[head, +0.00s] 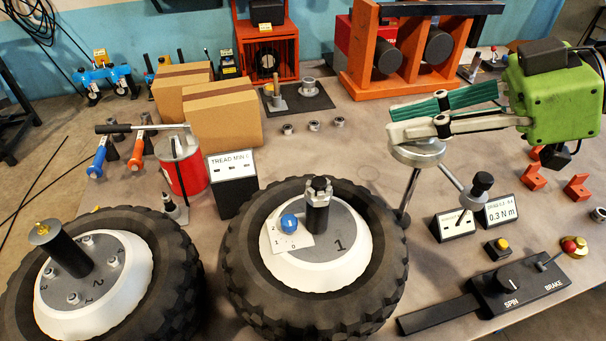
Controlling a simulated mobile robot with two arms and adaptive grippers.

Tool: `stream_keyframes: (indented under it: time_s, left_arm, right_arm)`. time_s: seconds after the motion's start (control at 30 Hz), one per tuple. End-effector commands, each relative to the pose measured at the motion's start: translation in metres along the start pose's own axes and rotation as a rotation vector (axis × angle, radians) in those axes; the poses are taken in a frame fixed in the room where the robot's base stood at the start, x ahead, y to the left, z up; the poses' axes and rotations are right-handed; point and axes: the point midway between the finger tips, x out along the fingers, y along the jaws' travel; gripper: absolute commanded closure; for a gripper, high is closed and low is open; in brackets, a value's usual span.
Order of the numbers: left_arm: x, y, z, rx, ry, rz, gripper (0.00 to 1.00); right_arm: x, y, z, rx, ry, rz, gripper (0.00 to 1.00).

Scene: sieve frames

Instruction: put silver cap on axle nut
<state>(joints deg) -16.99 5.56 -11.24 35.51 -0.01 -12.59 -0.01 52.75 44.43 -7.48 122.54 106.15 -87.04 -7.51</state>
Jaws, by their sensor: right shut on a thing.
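My right gripper (392,122), green with pale fingers, reaches in from the right and is shut. A round silver piece (418,153), which looks like the silver cap, sits directly under its fingers; the fingers hide its top. My left gripper is not in view.
A blue knob (289,223) on a white card stands beside the axle. A second wheel (124,270) has a capped post (44,232). A thin metal stand (405,200) rises right of the wheel, near the sign cards (502,210) and the spin/brake box (515,287).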

Motion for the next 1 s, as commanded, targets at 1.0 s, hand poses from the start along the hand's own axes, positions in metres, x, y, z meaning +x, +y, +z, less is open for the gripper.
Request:
stream_keyframes:
  time_s: [1.0]
  left_arm:
    - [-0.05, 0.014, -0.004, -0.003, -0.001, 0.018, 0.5]
  right_arm:
    - [0.17, 0.019, 0.041, 0.004, 0.0, -0.003, 1.0]
